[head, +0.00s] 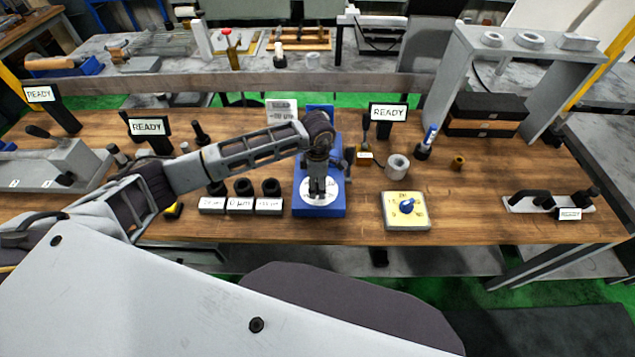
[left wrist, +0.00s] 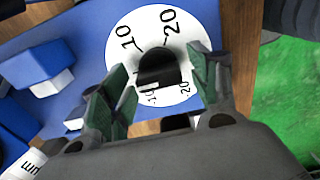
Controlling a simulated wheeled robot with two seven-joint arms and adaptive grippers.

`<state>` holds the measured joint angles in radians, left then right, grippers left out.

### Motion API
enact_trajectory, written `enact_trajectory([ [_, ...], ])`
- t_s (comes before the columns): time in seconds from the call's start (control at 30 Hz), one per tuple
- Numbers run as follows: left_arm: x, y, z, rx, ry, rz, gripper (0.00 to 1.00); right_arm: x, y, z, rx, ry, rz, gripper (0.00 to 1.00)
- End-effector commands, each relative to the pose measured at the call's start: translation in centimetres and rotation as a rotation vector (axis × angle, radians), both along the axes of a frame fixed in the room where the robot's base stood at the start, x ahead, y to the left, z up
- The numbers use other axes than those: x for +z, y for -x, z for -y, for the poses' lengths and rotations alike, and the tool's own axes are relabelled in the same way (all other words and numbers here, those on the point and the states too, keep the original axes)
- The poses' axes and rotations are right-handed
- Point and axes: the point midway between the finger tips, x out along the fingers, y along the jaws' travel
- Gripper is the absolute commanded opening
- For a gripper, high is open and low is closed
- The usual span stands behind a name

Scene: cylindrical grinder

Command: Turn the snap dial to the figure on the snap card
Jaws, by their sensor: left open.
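The snap dial (head: 320,202) is a white disc on a blue base with a black knob in its middle. In the left wrist view, the dial face (left wrist: 188,20) shows 10 and 20 at the top and smaller marks near the bottom. My left gripper (head: 318,190) points down over it. In the left wrist view, its open fingers (left wrist: 158,80) stand on either side of the black knob (left wrist: 157,68); contact cannot be told. A grey card (head: 282,110), likely the snap card, stands behind; its small figure is hard to read. My right gripper is not in view.
Labelled blocks with black knobs (head: 241,204) stand left of the blue base. A yellow box with a blue knob (head: 407,205) lies to its right. A grey ring (head: 397,166) and a READY sign (head: 388,112) are behind.

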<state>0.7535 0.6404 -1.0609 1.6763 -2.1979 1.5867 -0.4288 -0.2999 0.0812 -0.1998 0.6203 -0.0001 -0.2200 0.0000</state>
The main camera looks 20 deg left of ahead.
Motion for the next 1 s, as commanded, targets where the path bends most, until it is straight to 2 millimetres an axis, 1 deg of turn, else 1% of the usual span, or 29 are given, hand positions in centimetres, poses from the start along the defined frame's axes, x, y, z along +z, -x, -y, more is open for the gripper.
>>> enact_trajectory([
  [0.07, 0.0, 0.0, 0.0, 0.000, 0.000, 0.000, 0.61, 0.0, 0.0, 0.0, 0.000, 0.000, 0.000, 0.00],
  [0.17, 0.0, 0.0, 0.0, 0.000, 0.000, 0.000, 0.49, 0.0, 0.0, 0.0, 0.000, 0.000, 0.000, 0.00],
  [0.4, 0.0, 0.0, 0.0, 0.000, 0.001, 0.000, 0.18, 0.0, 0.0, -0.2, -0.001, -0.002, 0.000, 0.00],
  [0.43, 0.0, 0.0, 0.0, 0.000, 0.001, 0.000, 0.17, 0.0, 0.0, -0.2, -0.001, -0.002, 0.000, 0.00],
  [0.77, 0.0, -0.1, 0.0, -0.021, 0.001, 0.001, 0.17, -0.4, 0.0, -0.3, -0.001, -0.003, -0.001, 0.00],
  [1.0, -0.1, -0.1, 0.0, -0.083, 0.000, 0.003, 0.17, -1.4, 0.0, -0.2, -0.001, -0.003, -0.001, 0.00],
])
